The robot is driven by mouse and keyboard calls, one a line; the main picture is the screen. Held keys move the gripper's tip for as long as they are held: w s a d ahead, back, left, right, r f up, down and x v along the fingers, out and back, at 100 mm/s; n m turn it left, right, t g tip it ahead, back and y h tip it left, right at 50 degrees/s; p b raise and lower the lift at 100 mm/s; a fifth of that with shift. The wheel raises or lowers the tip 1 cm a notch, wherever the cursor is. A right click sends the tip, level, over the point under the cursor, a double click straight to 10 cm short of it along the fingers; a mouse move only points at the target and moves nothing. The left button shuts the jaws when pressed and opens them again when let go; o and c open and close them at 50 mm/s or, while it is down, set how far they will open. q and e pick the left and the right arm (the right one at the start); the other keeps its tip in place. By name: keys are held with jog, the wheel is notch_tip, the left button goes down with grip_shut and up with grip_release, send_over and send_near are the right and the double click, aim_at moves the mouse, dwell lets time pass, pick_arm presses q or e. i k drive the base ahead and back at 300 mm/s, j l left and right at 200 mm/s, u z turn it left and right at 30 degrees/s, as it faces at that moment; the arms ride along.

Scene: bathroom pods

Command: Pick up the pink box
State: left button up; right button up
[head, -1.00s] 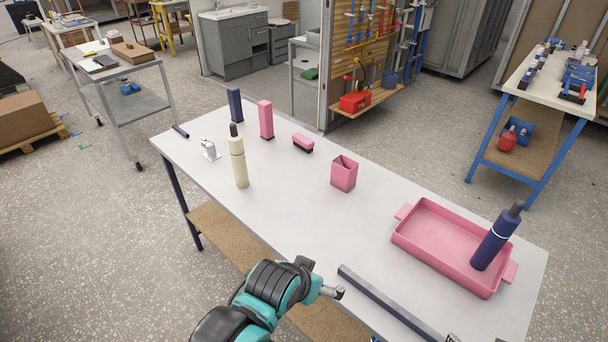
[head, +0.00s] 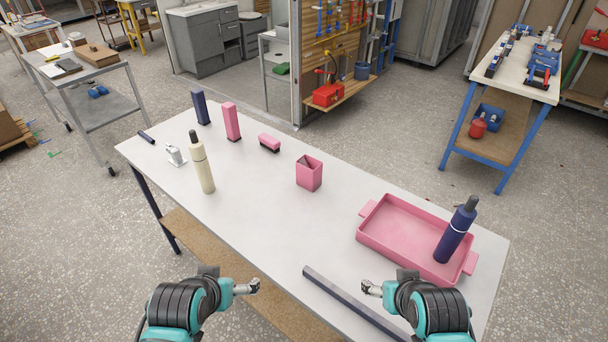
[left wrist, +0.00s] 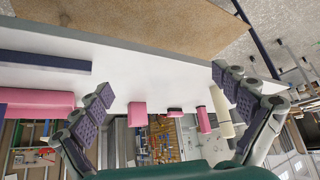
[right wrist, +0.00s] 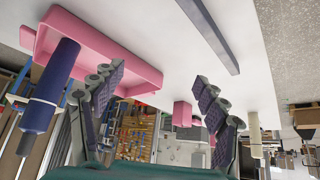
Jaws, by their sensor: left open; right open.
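Several pink things stand on the white table (head: 270,225). A tall, closed pink box (head: 231,121) stands upright at the far left, and shows in the left wrist view (left wrist: 203,119). A pink open-topped square box (head: 309,175) stands mid-table; the left wrist view (left wrist: 137,115) and right wrist view (right wrist: 182,113) show it too. Which one is meant I cannot tell. My left gripper (head: 250,287) is open and empty at the table's near edge, apart from both boxes. My right gripper (head: 373,288) is open and empty near the dark bar, also apart from them.
A pink tray (head: 372,241) holds a navy bottle (head: 455,232) at right. A dark bar (head: 345,300) lies along the near edge. A cream bottle (head: 203,170), small pink block (head: 269,144), navy box (head: 201,107) and white dispenser (head: 174,155) stand left. Mid-table has free room.

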aim_at(310, 180)
jog(key=k, duration=0.35)
jog(key=k+z, duration=0.1)
jog(key=z, duration=0.35)
jog(key=k+z, duration=0.1)
jog(key=z, duration=0.35)
jog(key=k+l+z, duration=0.1)
jog(key=z, duration=0.35)
jog(key=i+j+z, duration=0.15)
jog(key=j, duration=0.65)
jog(key=i+j+z, duration=0.15)
jog(key=j, duration=0.7)
jog(key=j+z, duration=0.15)
jog(key=j, duration=0.7)
jog(key=i, duration=0.05)
